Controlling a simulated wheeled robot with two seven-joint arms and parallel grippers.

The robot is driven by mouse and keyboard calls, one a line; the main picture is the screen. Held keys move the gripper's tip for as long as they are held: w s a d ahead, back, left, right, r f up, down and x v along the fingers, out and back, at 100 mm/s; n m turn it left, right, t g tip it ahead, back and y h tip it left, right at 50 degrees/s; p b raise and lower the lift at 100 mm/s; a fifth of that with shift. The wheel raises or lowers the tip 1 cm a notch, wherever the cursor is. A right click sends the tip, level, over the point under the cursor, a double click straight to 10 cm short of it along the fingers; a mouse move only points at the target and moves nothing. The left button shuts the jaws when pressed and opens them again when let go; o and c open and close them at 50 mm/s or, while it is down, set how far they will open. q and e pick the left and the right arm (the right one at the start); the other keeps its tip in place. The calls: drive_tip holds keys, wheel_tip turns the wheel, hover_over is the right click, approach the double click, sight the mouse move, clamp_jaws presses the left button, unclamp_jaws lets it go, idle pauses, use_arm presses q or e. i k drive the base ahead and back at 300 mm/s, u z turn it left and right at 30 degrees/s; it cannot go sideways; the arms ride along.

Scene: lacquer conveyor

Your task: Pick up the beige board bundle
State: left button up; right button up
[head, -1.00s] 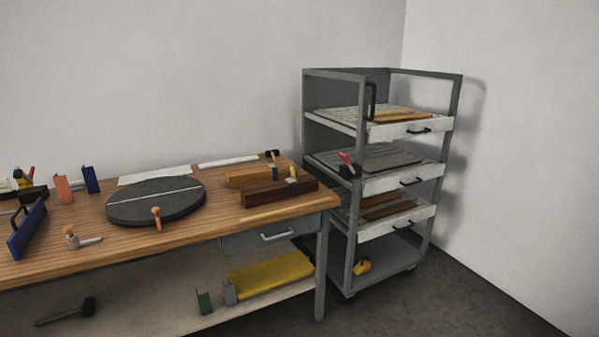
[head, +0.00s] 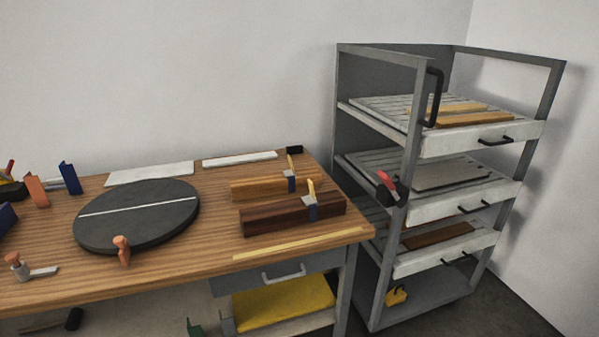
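A tan, light-brown board bundle (head: 258,187) lies on the wooden workbench (head: 205,245), toward its right end. It is the closest match in view to a beige bundle. A grey and blue clamp (head: 291,180) with a light wooden handle stands at its right part. A dark brown board bundle (head: 285,216) with a similar clamp (head: 311,203) lies in front of it and hides part of its lower front side. Neither of my grippers is in view.
A round dark turntable (head: 140,222) sits left of the bundles. A thin yellow strip (head: 300,243) lies along the front. White sheets lie at the back. A grey rack (head: 408,215) with boards on slatted trays stands close to the bench's right end. A yellow block (head: 285,303) is below.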

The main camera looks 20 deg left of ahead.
sight(285, 182)
drive_tip(key=u, duration=0.6)
drive_tip(key=i, duration=1.05)
drive_tip(key=u, duration=1)
